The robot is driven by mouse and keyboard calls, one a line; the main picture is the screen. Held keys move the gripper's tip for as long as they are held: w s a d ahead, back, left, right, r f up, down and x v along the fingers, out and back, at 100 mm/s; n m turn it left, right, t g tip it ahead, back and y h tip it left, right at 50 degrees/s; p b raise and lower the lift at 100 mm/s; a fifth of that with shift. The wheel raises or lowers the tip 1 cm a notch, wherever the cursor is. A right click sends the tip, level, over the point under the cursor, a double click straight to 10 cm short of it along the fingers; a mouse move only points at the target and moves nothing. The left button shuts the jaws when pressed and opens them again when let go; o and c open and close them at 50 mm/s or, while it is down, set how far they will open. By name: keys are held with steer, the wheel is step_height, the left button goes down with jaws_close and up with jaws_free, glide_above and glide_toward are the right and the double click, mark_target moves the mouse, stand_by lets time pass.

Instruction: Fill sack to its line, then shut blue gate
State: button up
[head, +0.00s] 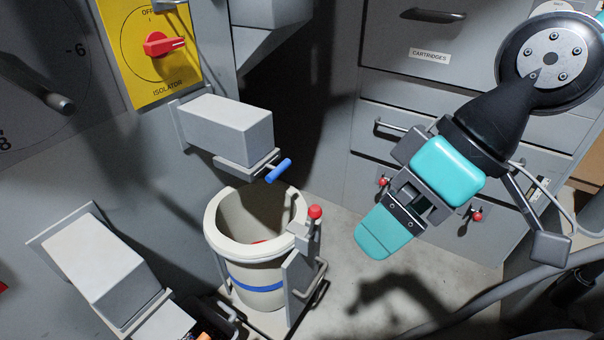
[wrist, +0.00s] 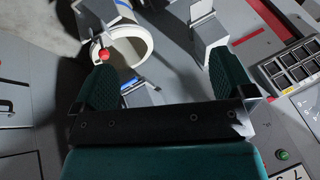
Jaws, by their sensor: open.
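The sack (head: 256,265) is a cream, round, open-topped sack with a blue line around its lower part. It stands upright in a grey holder with a red knob (head: 315,212). A little red material shows inside it; its level is hard to tell. The blue gate handle (head: 279,170) sticks out under a grey chute (head: 228,130) above the sack's rim. I cannot tell how far the gate is open. My gripper (head: 400,214) is to the right of the sack, apart from it. In the wrist view its fingers (wrist: 163,72) are spread and empty, with the sack's rim (wrist: 149,42) beyond.
A second grey chute (head: 100,262) is at the lower left, with dark and orange bits at its lower edge. A yellow isolator panel (head: 150,75) with a red switch is on the wall. Grey drawers (head: 425,75) stand behind my arm. Floor between sack and drawers looks clear.

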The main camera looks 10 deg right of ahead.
steer(key=w+a+f+n+t+y+b, duration=0.1)
steer(key=w+a+f+y+b, duration=0.25)
steer(key=f+b, duration=0.4)
steer(key=m+t+y+b, duration=0.1)
steer(key=t+y+b, duration=0.4)
steer(key=t+b, duration=0.7)
glide_toward(282, 172)
steer(key=w+a, duration=0.2)
steer(key=w+a+r+g, duration=0.1)
steer(key=w+a, duration=0.2)
steer(key=w+a+g+p, duration=0.1)
steer(key=w+a, duration=0.1)
steer(key=a, duration=0.1)
steer(key=shift+w+a+r, duration=0.15)
steer(key=shift+w+r, duration=0.05)
steer(key=shift+w, duration=0.15)
